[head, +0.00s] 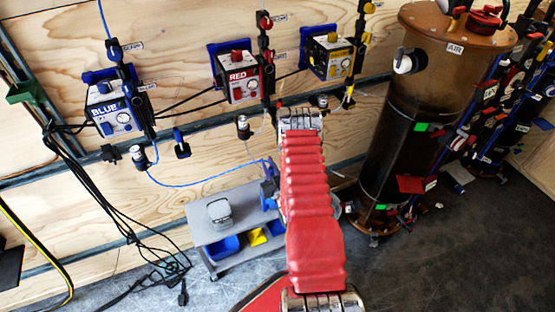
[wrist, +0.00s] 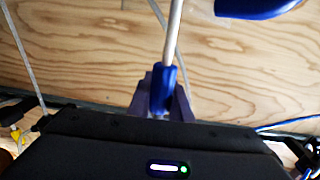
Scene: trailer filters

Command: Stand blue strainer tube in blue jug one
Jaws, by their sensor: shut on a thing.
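In the wrist view my gripper (wrist: 162,92) is shut on the blue end of the strainer tube (wrist: 164,76). A thin pale tube runs up from this blue piece and out of the top of the picture. A blue-edged thing (wrist: 258,8), cut off by the picture's top right, may be a jug; I cannot tell. In the head view my red-sleeved arm hides most of my gripper and what it holds. Blue parts show beside the arm, but I cannot tell which belong to the gripper. I cannot pick out blue jug one in the head view.
A grey cart (head: 205,240) stands by the wall with a clear container (head: 219,212), a blue bin (head: 222,247) and a yellow piece on it. Blue (head: 115,108), red (head: 243,78) and yellow (head: 330,52) pump units hang above. A brown tank (head: 385,145) stands right. Cables hang left.

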